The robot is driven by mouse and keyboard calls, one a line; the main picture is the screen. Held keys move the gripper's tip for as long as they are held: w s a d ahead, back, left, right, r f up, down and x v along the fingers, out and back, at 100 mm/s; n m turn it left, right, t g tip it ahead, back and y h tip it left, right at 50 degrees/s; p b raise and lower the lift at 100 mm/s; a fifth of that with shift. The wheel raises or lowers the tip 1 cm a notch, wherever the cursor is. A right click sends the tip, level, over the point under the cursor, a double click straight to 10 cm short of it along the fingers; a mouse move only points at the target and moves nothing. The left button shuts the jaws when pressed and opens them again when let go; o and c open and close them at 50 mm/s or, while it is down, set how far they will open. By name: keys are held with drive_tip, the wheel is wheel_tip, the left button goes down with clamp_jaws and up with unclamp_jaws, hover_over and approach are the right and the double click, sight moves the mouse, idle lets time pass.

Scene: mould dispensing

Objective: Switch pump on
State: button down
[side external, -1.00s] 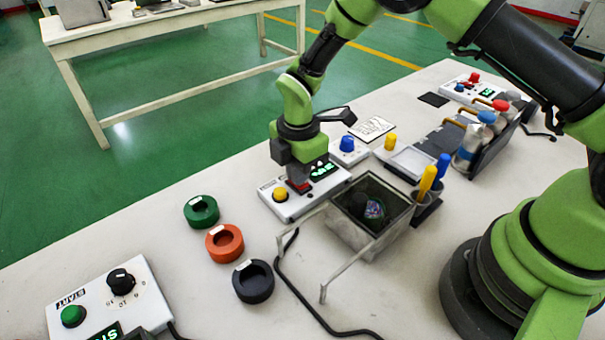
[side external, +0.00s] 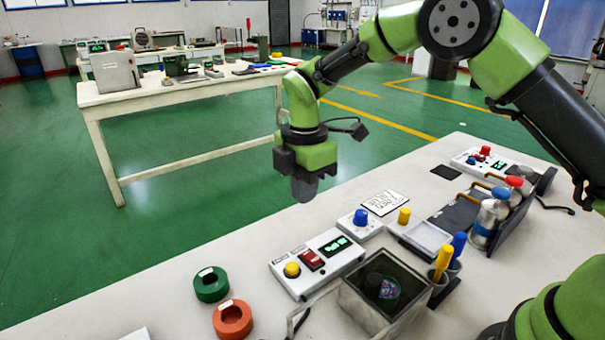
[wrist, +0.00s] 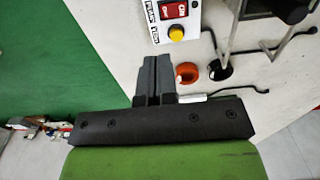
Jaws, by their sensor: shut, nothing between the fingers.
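The pump box is a white control box (side external: 318,263) on the table, with a red rocker switch (side external: 312,260), a yellow button (side external: 292,269) and a lit green display (side external: 337,245). In the wrist view its red switch (wrist: 173,9) and yellow button (wrist: 177,34) show at the top, with the box partly cut off. I cannot tell surely which way the rocker is tipped. My gripper (side external: 305,190) is shut and empty, pointing down well above the table near the box. Its dark fingers (wrist: 153,75) are together in the wrist view, apart from the switch.
An open-topped container (side external: 350,302) stands beside the box. Green (side external: 211,293) and orange (side external: 232,330) rings lie in front. A blue-knobbed unit (side external: 359,222), a yellow-knobbed piece (side external: 404,217) and a bottle rack (side external: 494,230) stand behind. The air around my gripper is clear.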

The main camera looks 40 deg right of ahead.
drive_tip(key=r, duration=0.2)
drive_tip(key=shift+w+r, duration=0.25)
drive_tip(key=shift+r, duration=0.15)
